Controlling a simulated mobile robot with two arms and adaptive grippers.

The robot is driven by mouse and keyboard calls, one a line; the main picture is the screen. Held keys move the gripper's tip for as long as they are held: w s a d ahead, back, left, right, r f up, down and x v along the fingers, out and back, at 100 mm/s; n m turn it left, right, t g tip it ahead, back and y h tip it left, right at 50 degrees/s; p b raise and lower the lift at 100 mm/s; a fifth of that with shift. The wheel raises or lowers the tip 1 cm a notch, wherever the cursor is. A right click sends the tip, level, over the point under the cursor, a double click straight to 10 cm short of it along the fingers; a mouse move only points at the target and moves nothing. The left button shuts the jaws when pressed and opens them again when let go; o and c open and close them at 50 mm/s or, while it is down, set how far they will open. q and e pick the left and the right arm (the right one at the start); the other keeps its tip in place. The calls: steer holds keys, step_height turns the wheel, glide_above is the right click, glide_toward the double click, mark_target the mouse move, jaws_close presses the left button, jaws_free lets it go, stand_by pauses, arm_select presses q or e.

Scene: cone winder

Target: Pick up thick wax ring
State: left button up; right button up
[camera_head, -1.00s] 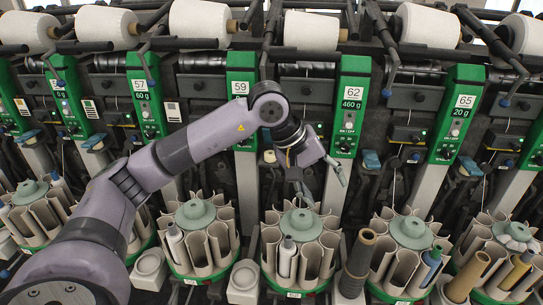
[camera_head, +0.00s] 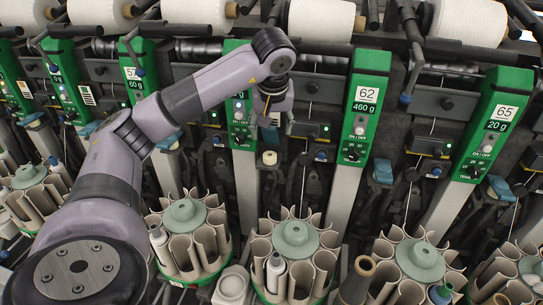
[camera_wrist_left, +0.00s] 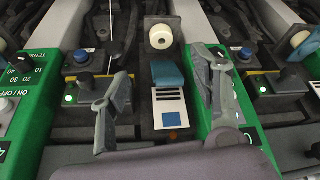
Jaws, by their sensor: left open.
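A cream wax ring (camera_head: 269,158) sits on the machine front, below and between the panels, just under my left gripper (camera_head: 268,112) in the head view. In the left wrist view the same kind of cream ring (camera_wrist_left: 161,37) is at top centre, with a dark centre hole. My left gripper (camera_wrist_left: 166,82) is open in the wrist view, its two grey fingers apart and empty. The ring lies beyond the fingertips, between their lines, and nothing touches it. My right gripper is not in view.
A blue tab (camera_wrist_left: 167,74) and a white label lie between the fingers. Green panels (camera_head: 361,110) stand on either side. Another cream ring (camera_wrist_left: 300,39) is at the wrist view's right. Round tube magazines (camera_head: 293,234) line the front below; white yarn cones (camera_head: 321,18) are above.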

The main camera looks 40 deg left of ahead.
arm_select(q)
glide_toward(270, 156)
steer(key=f, duration=0.1)
steer(key=shift+w+a+f+p, duration=0.2)
steer(key=shift+w+f+p, duration=0.15)
steer(key=shift+f, duration=0.2)
steer(key=shift+w+a+f+p, duration=0.15)
steer(key=shift+w+f+p, duration=0.1)
steer(key=shift+w+f, duration=0.25)
steer(key=shift+a+f, duration=0.15)
steer(key=shift+f, duration=0.15)
steer(key=p+x, duration=0.1)
steer(key=x, duration=0.2)
steer(key=shift+s+a+f+p, duration=0.15)
steer(key=shift+a+f+p, duration=0.05)
steer(key=shift+f+p, duration=0.15)
steer(key=shift+a+f, duration=0.1)
steer(key=shift+f, duration=0.3)
steer(key=c, duration=1)
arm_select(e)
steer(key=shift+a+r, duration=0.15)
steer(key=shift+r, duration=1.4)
